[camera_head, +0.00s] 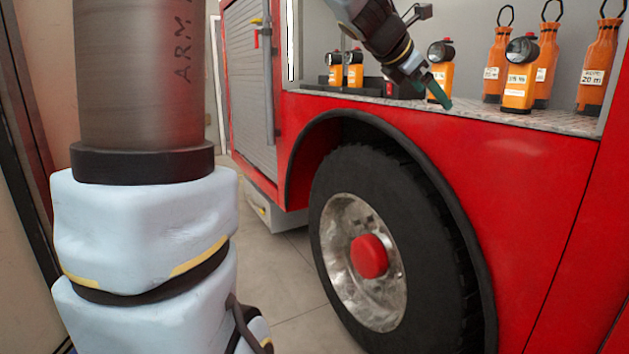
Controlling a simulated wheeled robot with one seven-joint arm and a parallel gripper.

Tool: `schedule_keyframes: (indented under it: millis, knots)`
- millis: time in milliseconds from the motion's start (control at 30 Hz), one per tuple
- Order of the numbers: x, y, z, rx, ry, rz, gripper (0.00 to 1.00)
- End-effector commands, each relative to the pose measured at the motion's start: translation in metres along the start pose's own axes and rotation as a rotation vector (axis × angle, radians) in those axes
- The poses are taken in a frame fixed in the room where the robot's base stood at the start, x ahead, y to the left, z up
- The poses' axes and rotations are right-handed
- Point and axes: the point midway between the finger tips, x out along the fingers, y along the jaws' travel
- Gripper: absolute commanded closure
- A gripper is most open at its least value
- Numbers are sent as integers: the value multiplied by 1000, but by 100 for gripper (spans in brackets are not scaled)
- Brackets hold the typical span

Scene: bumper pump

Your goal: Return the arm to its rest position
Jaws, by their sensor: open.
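My gripper (437,92) hangs at the end of my arm, which reaches in from the top middle of the head view. It points down and to the right, with green fingertips at the front edge of the metal shelf (470,112) in the fire truck's side compartment. The gripper is open and nothing shows between its fingers. Whether the fingertips touch the shelf, I cannot tell. An orange lamp (441,68) stands behind the gripper and is partly covered by it.
Another orange lamp (520,75) and several orange bottles (597,70) with loops stand right of my gripper. Two smaller orange lamps (355,70) sit in a dark holder to the left. Below are the red truck body (530,190) and a large wheel (365,250). Floor shows at left of the wheel.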

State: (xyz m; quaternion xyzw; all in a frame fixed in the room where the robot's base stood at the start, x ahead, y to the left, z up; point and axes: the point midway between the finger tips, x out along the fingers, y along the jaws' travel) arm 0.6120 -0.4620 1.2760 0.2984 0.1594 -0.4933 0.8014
Motion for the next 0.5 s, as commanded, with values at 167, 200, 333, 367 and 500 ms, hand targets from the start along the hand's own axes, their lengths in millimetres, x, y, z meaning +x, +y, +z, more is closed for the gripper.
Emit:
schedule_keyframes:
  millis: [167, 200, 333, 367, 500]
  knots:
    - [1, -4, -68, 240, 137, -26, 0]
    - [0, -7, -88, 313, 175, -42, 0]
    - [-11, -20, -167, 612, 318, -144, 0]
    - [-15, -25, -188, 695, 351, -182, 0]
    - [-44, -55, -282, 1088, 460, -416, 0]
